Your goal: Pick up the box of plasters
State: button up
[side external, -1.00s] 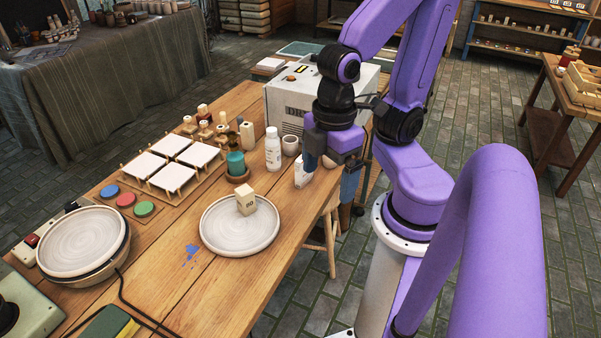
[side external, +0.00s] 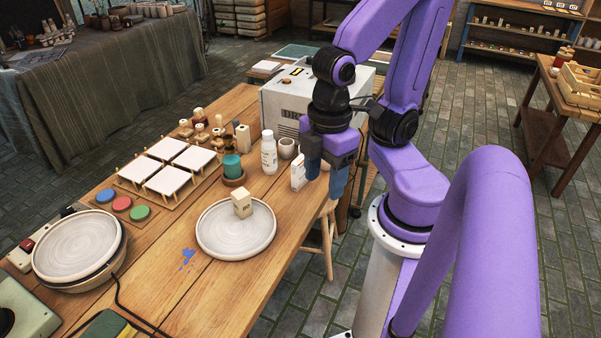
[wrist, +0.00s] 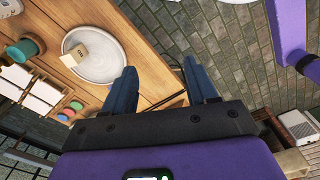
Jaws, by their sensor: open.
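A small upright white box (side external: 298,173) with faint print, which looks like the box of plasters, stands near the table's right edge in the side view. My gripper (side external: 326,173) is open and empty, with its blue fingers pointing down just right of the box. The nearer finger seems to hang off the table edge. In the wrist view my gripper (wrist: 160,87) shows both fingers apart with only wood and floor between them. I cannot make out the white box in that view.
A white bottle (side external: 269,152) and a small cup (side external: 287,148) stand close left of and behind the box. A round plate (side external: 224,243) with a beige block (side external: 242,204) lies in front. A pale machine (side external: 283,102) stands behind.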

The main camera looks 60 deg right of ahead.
jog(key=n+g+h, duration=0.2)
jog(key=n+h, duration=0.2)
jog(key=h, duration=1)
send_near(301, 164)
jog(key=x, duration=0.4)
jog(key=w+x, duration=0.1)
jog(key=x, duration=0.1)
jog(key=shift+d+f, duration=0.3)
jog(key=shift+d, duration=0.1)
jog(key=shift+f+x, duration=0.15)
jog(key=shift+x, duration=1.25)
jog(key=shift+f+x, duration=0.1)
jog(key=shift+x, duration=1.3)
jog(key=shift+w+a, duration=0.15)
jog(key=c, duration=1)
